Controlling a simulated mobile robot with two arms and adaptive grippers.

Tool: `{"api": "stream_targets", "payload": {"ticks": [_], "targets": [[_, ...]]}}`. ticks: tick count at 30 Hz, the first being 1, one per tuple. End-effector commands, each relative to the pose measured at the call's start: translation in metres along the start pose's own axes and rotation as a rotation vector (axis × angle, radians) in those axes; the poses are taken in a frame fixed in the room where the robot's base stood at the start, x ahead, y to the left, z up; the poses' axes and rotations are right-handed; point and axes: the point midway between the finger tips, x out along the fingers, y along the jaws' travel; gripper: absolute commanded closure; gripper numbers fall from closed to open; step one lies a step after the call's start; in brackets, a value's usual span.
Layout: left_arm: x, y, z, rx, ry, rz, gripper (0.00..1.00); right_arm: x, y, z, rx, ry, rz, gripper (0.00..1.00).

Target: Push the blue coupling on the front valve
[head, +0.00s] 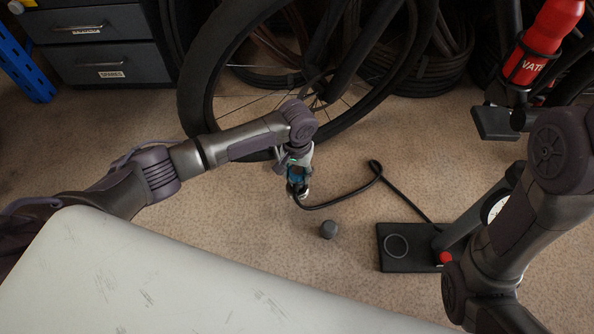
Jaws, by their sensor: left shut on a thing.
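My left gripper (293,168) is shut on the blue coupling (296,180) at the end of a black hose (340,197). It holds the coupling in front of the lower rim of the bicycle's front wheel (205,85). The fingers hide part of the coupling. I cannot make out the front valve, so I cannot tell whether the coupling touches it. The hose loops right to a floor pump, whose black base (393,262) stands on the floor. My right arm is at the right, but its gripper is outside the view.
A small dark grey cap-like piece (328,229) lies on the floor. A red bottle (553,27) sits in a holder at the upper right. Grey drawers (110,62) stand at the upper left. Carpet is free left of the wheel.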

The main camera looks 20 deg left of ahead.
Motion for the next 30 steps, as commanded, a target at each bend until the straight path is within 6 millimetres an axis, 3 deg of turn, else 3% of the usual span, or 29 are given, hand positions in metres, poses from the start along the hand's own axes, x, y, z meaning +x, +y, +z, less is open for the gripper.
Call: {"api": "stream_targets", "payload": {"ticks": [30], "targets": [[0.020,0.000,0.000,0.000,0.000,0.001,0.87,0.000,0.000,0.000,0.000,0.001,-0.002,0.60]]}}
